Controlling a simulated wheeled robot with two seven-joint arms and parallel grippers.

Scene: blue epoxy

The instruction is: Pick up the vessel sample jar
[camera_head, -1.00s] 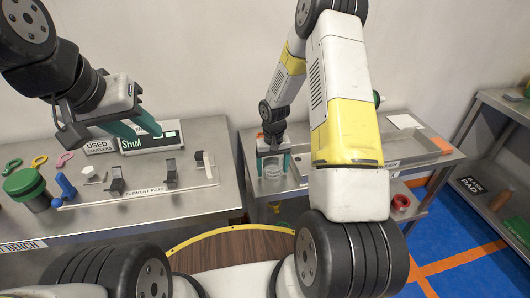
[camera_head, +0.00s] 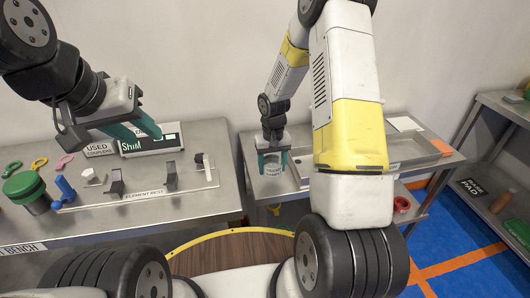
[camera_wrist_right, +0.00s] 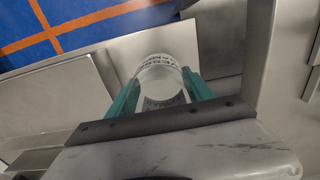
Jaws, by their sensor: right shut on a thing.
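The vessel sample jar (camera_head: 273,170) is a small clear and white jar with a printed label, over the left end of the right-hand steel bench. My right gripper (camera_head: 272,162) points down with its teal fingers on either side of the jar and is shut on it. In the right wrist view the jar (camera_wrist_right: 162,78) sits between the two fingers (camera_wrist_right: 160,98), with "VESSEL SAMPLE" lettering near its rim. I cannot tell clearly how far its base is from the bench. My left gripper (camera_head: 142,132) hangs over the left bench, its teal fingers apart and empty.
The left bench (camera_head: 200,208) holds a green-lidded jar (camera_head: 24,186), a blue part (camera_head: 64,187), an element rest (camera_head: 145,194) with dark holders, and a shim box (camera_head: 150,143). A steel tray (camera_head: 405,150) lies right of the jar. A gap separates the benches.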

